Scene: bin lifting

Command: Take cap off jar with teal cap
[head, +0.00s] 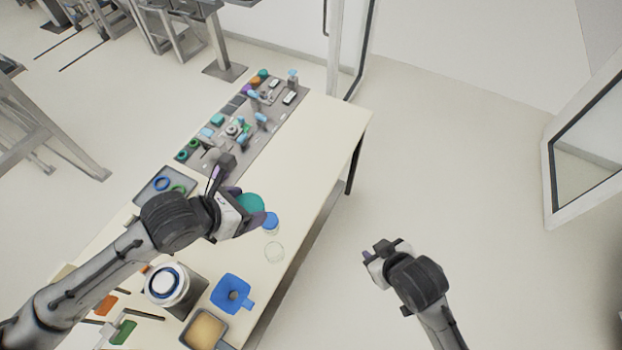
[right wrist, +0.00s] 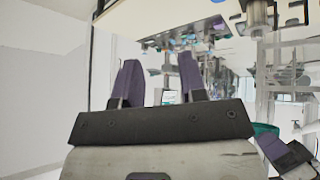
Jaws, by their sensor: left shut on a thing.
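Any jar below the cap is hidden, so I cannot tell whether the two are joined. Part of something teal also shows beside my left gripper in the right wrist view (right wrist: 264,129). My right gripper (head: 373,254) is off the table, over bare floor. Its purple fingers (right wrist: 162,80) stand apart with nothing between them.
A blue container (head: 232,293) and a round white device (head: 168,285) stand nearer still. A grey mat (head: 250,125) holds several small parts. The table's (head: 320,135) far right is clear.

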